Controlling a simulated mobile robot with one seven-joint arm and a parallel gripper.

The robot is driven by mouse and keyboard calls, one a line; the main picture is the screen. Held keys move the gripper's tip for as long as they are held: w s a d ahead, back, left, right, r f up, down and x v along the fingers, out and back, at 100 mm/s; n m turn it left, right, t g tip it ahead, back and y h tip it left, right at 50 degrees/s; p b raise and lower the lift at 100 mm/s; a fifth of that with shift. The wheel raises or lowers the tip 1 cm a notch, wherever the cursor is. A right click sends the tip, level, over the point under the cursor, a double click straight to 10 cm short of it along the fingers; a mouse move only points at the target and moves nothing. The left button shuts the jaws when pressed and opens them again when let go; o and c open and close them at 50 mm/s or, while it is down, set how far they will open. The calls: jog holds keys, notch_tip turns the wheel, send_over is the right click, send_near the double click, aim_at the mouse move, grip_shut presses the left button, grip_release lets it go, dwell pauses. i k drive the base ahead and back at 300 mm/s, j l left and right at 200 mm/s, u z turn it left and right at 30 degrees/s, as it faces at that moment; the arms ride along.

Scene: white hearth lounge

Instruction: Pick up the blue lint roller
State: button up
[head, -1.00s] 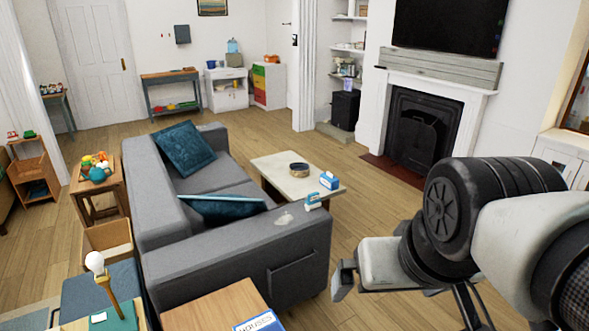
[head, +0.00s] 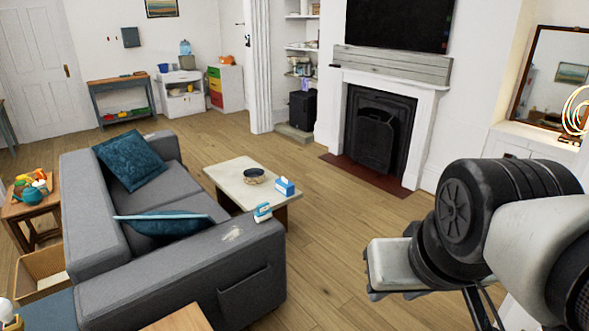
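A small blue and white object (head: 262,212) is at the near end of the coffee table, just beyond the sofa arm; its lower part may be hidden by the arm. A second blue and white object (head: 284,186), boxier, sits on the coffee table (head: 231,182) near its right end. Both are too small to tell for sure which is the lint roller. My gripper (head: 388,278) is at the right, in front of the floor and well apart from both objects. Its fingers do not show clearly.
A grey sofa (head: 165,285) with teal cushions stands at the left, between me and part of the coffee table. A dark round dish (head: 254,176) sits on the table.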

aim_at(263, 211)
jog(key=i+l+z, duration=0.1)
jog(key=i+l, duration=0.3)
jog(key=i, duration=0.15)
jog(key=i+l, duration=0.35)
jog(key=i, duration=0.2)
jog(key=i+u, duration=0.7)
jog(key=i+l+u, duration=0.2)
jog(key=i+u, duration=0.15)
jog(key=i, duration=0.15)
jog(key=i+u, duration=0.35)
jog(key=i, duration=0.15)
